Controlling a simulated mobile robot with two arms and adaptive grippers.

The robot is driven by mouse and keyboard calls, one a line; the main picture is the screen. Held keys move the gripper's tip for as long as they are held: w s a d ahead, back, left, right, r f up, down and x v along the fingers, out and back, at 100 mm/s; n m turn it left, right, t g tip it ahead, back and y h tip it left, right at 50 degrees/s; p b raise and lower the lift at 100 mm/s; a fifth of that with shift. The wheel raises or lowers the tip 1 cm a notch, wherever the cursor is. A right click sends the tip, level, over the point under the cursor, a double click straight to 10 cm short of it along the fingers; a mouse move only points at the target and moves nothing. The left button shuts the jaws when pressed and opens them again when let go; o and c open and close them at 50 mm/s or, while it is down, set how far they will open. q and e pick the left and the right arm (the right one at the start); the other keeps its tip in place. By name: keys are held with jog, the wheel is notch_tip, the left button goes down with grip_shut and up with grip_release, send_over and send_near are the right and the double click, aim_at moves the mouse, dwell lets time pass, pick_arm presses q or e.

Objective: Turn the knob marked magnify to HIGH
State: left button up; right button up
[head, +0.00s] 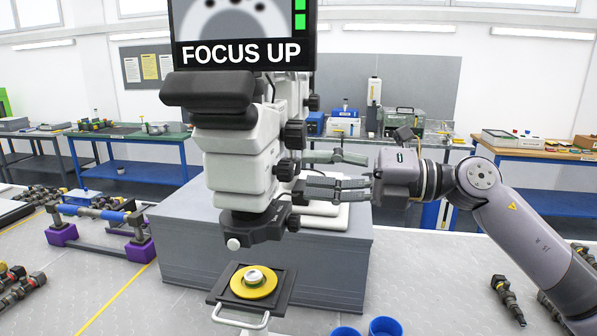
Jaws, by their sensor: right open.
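A white and grey microscope (236,165) stands on a grey block in the middle. Black knobs sit on its right side: an upper knob (295,134), a middle knob (285,169) and a lower knob (293,222). I can read no magnify or HIGH marking on any of them. My right gripper (303,174) reaches in from the right, open, its fingers pointing left at the middle knob's height. I cannot tell whether the fingers touch the knob. My left gripper is out of view.
A screen (243,52) above the microscope reads FOCUS UP. A stage (277,296) below holds a yellow ring (254,288) with a metal part. Blue cups (385,328) stand at the front. An injector (508,299) lies at right; a purple-footed rig (100,222) stands at left.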

jog(key=s+d, duration=0.1)
jog(key=d, duration=0.7)
jog(key=shift+s, duration=0.35)
